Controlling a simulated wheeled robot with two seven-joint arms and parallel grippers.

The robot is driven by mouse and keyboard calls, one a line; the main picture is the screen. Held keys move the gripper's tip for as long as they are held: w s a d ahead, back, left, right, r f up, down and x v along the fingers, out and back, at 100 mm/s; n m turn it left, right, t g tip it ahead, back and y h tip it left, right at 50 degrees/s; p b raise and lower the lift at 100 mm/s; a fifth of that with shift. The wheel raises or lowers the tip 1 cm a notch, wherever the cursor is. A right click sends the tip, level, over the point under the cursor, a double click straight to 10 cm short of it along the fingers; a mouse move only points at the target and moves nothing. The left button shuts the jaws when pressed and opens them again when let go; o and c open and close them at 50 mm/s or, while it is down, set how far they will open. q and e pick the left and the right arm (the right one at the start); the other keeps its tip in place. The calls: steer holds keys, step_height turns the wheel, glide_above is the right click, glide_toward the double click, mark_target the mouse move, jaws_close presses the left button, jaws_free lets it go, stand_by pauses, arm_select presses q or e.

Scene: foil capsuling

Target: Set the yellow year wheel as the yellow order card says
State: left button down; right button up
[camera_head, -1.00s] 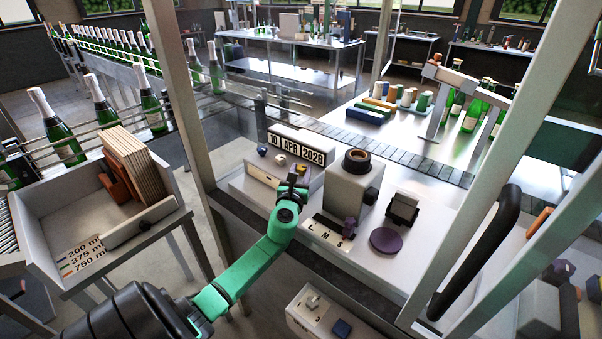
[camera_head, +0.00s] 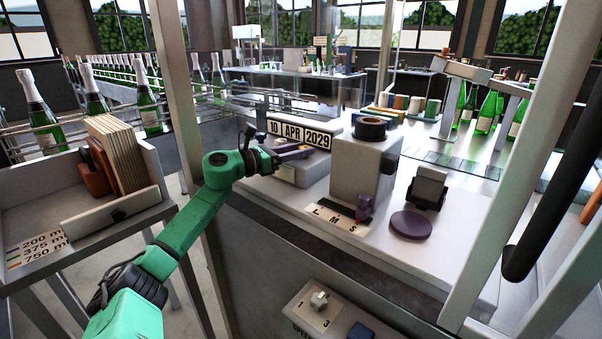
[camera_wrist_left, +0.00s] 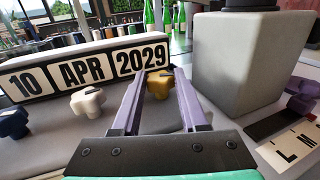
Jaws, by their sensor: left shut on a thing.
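The date display (camera_head: 299,133) on the machine reads 10 APR 2029; it also shows in the left wrist view (camera_wrist_left: 84,70), with the year block at its right end. The yellow year wheel (camera_wrist_left: 159,84) sits on the panel below the year, between the purple fingers of my left gripper (camera_wrist_left: 157,77). The gripper is shut on the wheel. In the head view, my left gripper (camera_head: 304,153) reaches the panel from the left and hides the wheel. A white knob (camera_wrist_left: 88,102) and a dark blue knob (camera_wrist_left: 13,123) stand to its left. I see no readable yellow order card.
A grey block-shaped housing (camera_head: 362,169) stands close right of my gripper, with an L M S scale (camera_head: 340,217) before it. A purple disc (camera_head: 411,224) lies farther right. Upright frame posts (camera_head: 183,100) flank the machine. A crate (camera_head: 85,225) stands left.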

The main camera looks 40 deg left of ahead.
arm_select(q)
steer(key=shift+a+m+g+h, duration=0.15)
steer(key=shift+m+g+h, duration=0.35)
steer(key=shift+h, duration=0.4)
steer(key=shift+m+h, duration=0.5)
arm_select(e)
steer(key=shift+f, duration=0.45)
arm_select(q)
steer(key=shift+g+h, duration=0.3)
steer(key=shift+c, duration=2.2)
jaws_free()
steer(key=shift+w, duration=0.1)
